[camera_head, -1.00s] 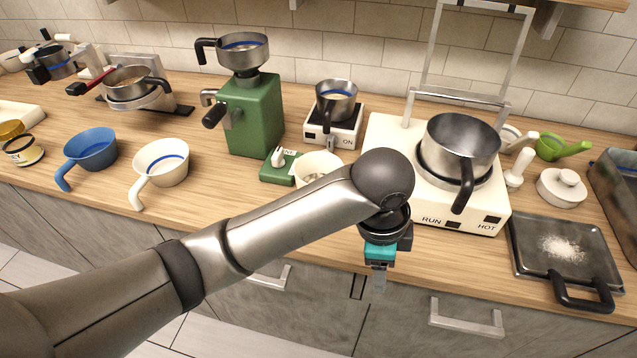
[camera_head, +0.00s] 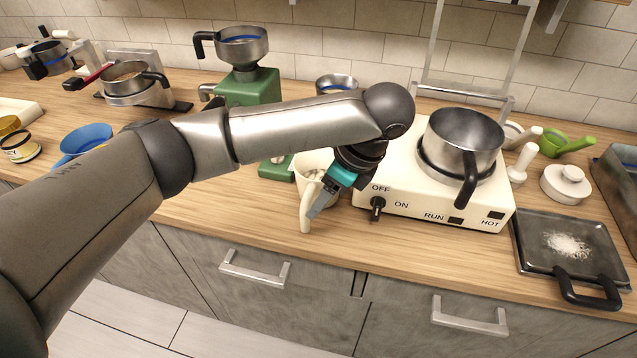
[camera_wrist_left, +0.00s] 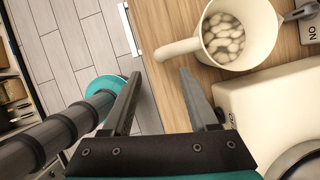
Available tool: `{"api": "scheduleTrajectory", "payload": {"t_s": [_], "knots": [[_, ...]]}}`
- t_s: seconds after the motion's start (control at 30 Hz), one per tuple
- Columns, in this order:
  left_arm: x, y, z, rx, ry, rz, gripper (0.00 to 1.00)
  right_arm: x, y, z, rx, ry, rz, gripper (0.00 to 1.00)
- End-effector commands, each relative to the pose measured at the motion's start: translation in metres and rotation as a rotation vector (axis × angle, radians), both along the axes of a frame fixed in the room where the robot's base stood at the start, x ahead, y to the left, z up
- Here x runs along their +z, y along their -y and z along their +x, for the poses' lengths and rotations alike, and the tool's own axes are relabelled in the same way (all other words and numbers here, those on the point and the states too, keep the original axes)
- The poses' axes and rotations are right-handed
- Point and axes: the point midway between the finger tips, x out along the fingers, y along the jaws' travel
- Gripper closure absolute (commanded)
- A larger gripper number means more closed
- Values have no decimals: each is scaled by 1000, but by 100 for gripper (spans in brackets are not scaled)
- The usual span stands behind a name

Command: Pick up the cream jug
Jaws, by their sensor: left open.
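A cream jug (camera_head: 309,166) with a long handle stands near the counter's front edge, left of the white stove. It also shows in the left wrist view (camera_wrist_left: 258,47), upright, holding several pale rounded lumps, its handle pointing left. My left gripper (camera_head: 318,207) is in front of the jug, close to its handle, and hides part of it. In the left wrist view the gripper (camera_wrist_left: 160,75) is open with nothing between its fingers, and the handle's end lies just beyond the fingertips. My right gripper is not in view.
The white stove (camera_head: 400,205) with a steel pot (camera_head: 464,140) stands right of the jug. A green grinder (camera_head: 250,92) is behind left. Drawer handles (camera_head: 254,269) jut out below the counter.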

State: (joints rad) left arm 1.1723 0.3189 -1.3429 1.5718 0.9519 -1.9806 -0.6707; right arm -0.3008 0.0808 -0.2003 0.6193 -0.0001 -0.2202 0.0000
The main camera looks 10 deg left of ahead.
Motion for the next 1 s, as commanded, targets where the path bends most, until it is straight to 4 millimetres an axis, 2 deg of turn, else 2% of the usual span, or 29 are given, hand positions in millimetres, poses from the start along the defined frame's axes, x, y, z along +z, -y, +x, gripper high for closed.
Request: {"api": "scheduleTrajectory", "payload": {"t_s": [0.03, 0.13, 0.43, 0.7, 1.0], "knots": [[-12, -5, 1, 4, 0, 1, 40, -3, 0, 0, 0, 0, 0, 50], [-28, -12, 2, 3, -1, 1, 40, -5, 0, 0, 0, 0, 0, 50], [-51, -20, 5, 1, 1, 0, 40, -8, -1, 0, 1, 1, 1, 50], [-86, -35, 8, 2, 3, -1, 40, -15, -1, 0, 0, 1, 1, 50], [-91, -37, 9, 0, 3, -2, 40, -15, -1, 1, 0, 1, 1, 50]]}}
